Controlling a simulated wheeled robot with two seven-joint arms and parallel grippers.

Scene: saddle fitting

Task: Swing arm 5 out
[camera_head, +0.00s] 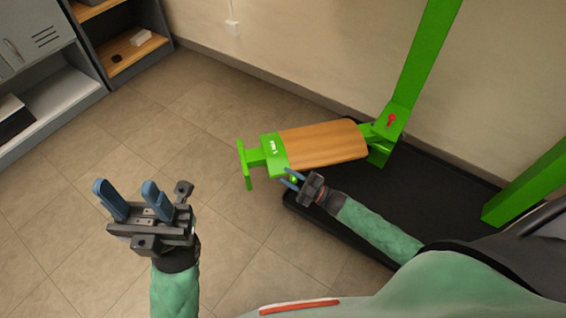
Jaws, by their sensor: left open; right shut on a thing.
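Arm 5 (322,146) is a green swing arm with a brown wooden pad and a white label on its green end plate. It reaches left from a green post and ends in a green T-shaped end piece (245,161). My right gripper (288,178) is at the near edge of the end plate, its blue fingers shut on a small green part of arm 5; the fingers partly hide that part. My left gripper (126,190) is open and empty, well to the left of the arm, above the tiled floor.
A red knob (391,120) sits at the joint by the green post (420,60). A second green post (525,188) stands at the right. A black mat (440,195) lies below. Grey cabinets (35,40) and a wooden shelf (125,52) are upper left. Tiled floor left of the arm is clear.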

